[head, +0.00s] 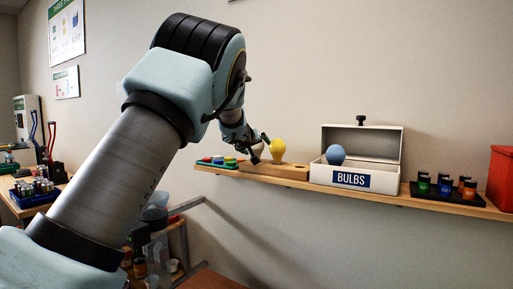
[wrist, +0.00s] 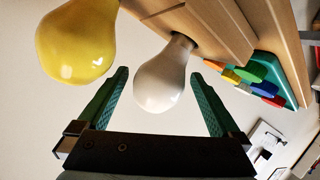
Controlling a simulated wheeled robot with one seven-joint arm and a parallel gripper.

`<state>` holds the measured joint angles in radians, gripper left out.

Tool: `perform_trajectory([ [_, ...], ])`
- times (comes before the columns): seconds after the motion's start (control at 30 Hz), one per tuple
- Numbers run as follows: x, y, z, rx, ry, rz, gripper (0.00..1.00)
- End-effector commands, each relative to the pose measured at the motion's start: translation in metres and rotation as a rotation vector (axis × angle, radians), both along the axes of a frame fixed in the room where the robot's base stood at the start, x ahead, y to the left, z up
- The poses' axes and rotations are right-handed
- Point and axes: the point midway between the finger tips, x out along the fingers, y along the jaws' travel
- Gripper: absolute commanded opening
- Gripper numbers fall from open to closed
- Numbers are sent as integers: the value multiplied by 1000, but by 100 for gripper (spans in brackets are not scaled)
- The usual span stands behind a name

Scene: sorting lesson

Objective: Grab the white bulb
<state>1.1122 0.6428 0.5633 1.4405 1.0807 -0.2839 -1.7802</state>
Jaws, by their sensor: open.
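The white bulb (wrist: 160,82) hangs in the middle of the wrist view, its neck at the wooden holder (wrist: 205,30). My gripper (wrist: 160,76) is open, with one green finger on each side of the bulb. Gaps show between the bulb and both fingers, and nothing is held. In the head view my gripper (head: 260,148) is at the left end of the wooden holder (head: 285,172) and largely hides the white bulb. A yellow bulb (head: 278,150) stands on the holder just right of my gripper; it also shows in the wrist view (wrist: 77,40), left of the left finger.
An open white box (head: 390,180) labelled BULBS stands right of the holder, with a blue bulb (head: 335,154) in it. A colored-piece board (head: 217,163) lies left of the holder. A black tray of small jars (head: 445,196) and a red bin (head: 501,178) stand farther right on the shelf.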

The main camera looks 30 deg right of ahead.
Motion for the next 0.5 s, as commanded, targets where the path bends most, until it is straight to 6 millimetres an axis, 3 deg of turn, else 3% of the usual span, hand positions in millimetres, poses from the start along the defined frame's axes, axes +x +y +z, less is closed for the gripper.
perform_trajectory([
  [0.3,2,-3,-2,0,0,0,99],
  [0.5,2,-2,-2,-1,1,0,76],
])
